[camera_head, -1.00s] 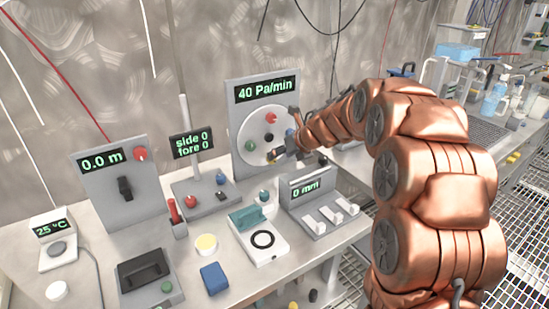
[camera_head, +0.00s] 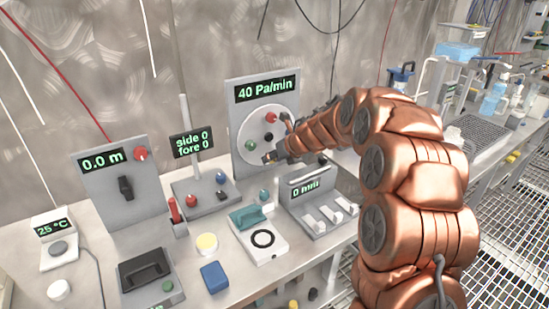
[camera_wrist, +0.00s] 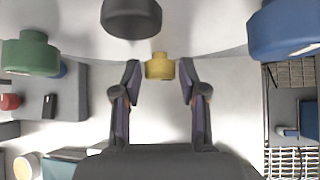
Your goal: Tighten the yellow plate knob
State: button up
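The yellow plate knob (camera_wrist: 160,67) shows in the wrist view, on the pale plate and midway between my fingertips. Gaps show on both sides of it, and the fingers do not touch it. My gripper (camera_wrist: 160,72) is open. In the head view my gripper (camera_head: 270,157) is at the lower part of the round plate (camera_head: 247,133) on the panel reading 40 Pa/min (camera_head: 265,90). There the yellow knob is hidden or too small to make out.
Around the yellow knob are a green knob (camera_wrist: 30,53), a black knob (camera_wrist: 132,17) and a blue knob (camera_wrist: 285,30). A red knob (camera_head: 271,118) sits higher on the plate. Below are the 0 mm box (camera_head: 312,205) and a teal-topped white device (camera_head: 262,243).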

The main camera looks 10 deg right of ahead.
grip_shut()
jog(key=shift+d+b, duration=0.25)
jog(key=shift+b, duration=0.15)
